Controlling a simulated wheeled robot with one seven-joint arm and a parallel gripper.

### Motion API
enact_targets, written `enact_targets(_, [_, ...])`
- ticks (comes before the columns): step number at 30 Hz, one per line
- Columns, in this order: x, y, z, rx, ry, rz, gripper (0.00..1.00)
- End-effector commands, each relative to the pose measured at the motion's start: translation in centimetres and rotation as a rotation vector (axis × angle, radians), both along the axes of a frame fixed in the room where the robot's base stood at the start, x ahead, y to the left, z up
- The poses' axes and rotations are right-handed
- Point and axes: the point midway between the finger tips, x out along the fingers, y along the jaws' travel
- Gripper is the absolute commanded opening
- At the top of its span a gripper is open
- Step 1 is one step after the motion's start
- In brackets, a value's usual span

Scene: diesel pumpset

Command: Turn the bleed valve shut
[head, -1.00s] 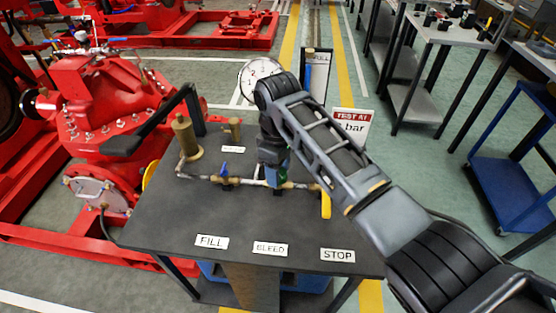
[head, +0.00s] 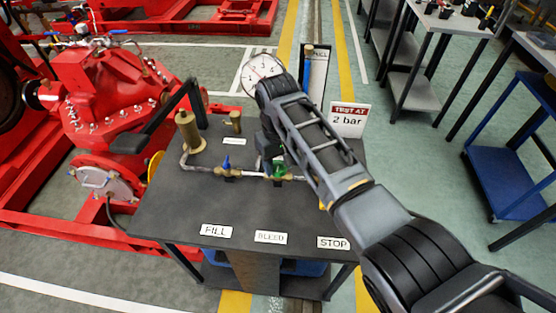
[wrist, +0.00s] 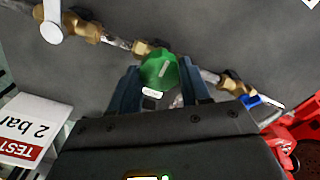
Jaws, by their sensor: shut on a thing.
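The green knob (head: 279,169), which I take to be the bleed valve from the label order, sits on the brass pipe line across the dark bench. In the wrist view the green knob (wrist: 158,70) lies between the two fingertips, with a pale mark across its face. My gripper (wrist: 160,88) is shut on it, one finger on each side. In the head view my gripper (head: 270,148) is at the far side of the knob, partly hidden by my arm.
A blue-handled valve (head: 227,165) and a brass cylinder (head: 188,132) stand left along the pipe. A pressure gauge (head: 260,70) and a "TEST AT 2 bar" sign (head: 348,119) stand behind. FILL, BLEED (head: 271,237) and STOP labels line the clear front of the bench.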

Motion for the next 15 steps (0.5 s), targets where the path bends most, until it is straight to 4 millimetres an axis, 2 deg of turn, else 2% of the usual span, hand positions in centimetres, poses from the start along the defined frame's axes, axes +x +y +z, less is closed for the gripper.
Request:
enact_targets(13, [0.06, 0.01, 0.08, 0.001, -0.002, -0.014, 0.16])
enact_targets(14, [0.07, 0.01, 0.09, 0.001, -0.002, -0.014, 0.48])
enact_targets(15, [0.06, 0.01, 0.09, 0.001, -0.002, -0.014, 0.52])
